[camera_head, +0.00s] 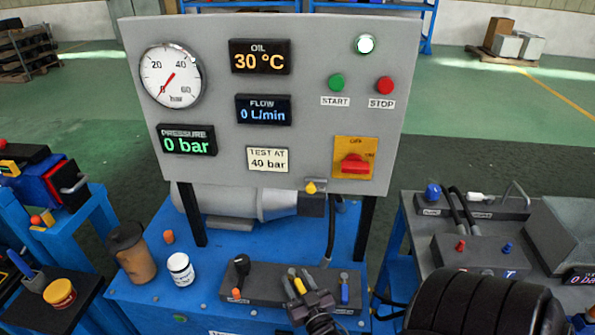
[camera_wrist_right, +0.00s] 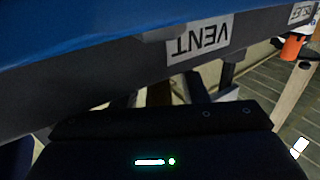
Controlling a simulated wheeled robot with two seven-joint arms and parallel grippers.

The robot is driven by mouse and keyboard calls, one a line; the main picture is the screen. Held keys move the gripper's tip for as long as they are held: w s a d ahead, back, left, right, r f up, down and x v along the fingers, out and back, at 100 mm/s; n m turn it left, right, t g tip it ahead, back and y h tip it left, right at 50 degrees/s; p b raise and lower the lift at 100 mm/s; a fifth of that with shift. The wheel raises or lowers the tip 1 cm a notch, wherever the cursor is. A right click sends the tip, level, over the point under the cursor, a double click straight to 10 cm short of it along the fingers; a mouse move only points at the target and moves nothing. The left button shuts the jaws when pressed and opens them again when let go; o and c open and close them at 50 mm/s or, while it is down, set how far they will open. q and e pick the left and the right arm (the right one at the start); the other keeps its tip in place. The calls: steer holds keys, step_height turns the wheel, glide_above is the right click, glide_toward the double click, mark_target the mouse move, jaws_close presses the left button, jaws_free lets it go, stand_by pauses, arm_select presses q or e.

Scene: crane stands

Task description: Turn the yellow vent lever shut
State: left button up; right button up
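The yellow vent lever (camera_head: 299,285) stands up from the dark grey valve block (camera_head: 262,283) on the blue bench, below the instrument panel. Grey stems stand close beside it. My right gripper (camera_head: 310,299) is right at the front of this lever and hides its lower part. Whether the fingers touch the lever or are closed on it cannot be made out. In the right wrist view, the white VENT label (camera_wrist_right: 200,38) appears upside down on the block's dark face, above the gripper's dark body. The lever is not clear there. My left gripper is not in view.
A black-handled valve (camera_head: 241,268) and a blue lever (camera_head: 344,287) flank the yellow lever on the block. A white jar (camera_head: 180,269) and a brown cup (camera_head: 132,252) stand to the left. The panel (camera_head: 225,100) rises behind; its pressure display (camera_head: 187,141) reads 0 bar.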

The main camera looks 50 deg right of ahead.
steer(key=shift+s, duration=0.1)
steer(key=v, duration=0.7)
steer(key=shift+s+a+b, duration=0.1)
steer(key=shift+s+b, duration=0.2)
steer(key=shift+b, duration=0.05)
